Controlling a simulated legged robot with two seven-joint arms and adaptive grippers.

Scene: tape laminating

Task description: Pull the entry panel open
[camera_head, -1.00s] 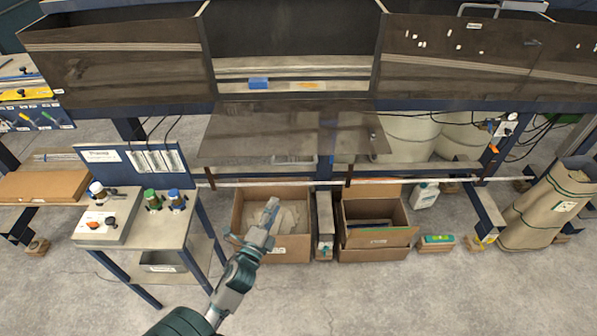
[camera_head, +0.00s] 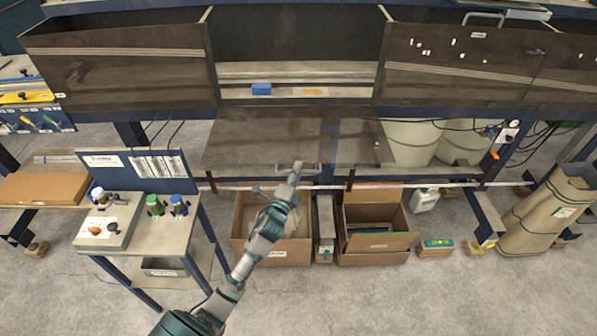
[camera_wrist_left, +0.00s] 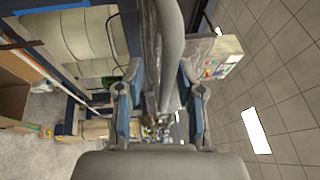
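The entry panel (camera_head: 250,135) is a dark, see-through sheet below the middle opening of the machine, with its lower edge out over the floor boxes. A pale handle (camera_head: 312,170) shows at its lower edge. My left gripper (camera_head: 296,168) is at this handle in the head view, partly hiding it. In the left wrist view, my left gripper (camera_wrist_left: 160,85) has its two fingers apart, with a grey bar (camera_wrist_left: 171,45), seemingly the handle, running between them. Clear gaps show between bar and fingers. My right gripper is out of view.
Two open cardboard boxes (camera_head: 378,258) stand on the floor under the panel. A small table (camera_head: 150,235) with capped bottles is at left. A brown sack (camera_head: 545,215) stands at right. The floor in front is clear.

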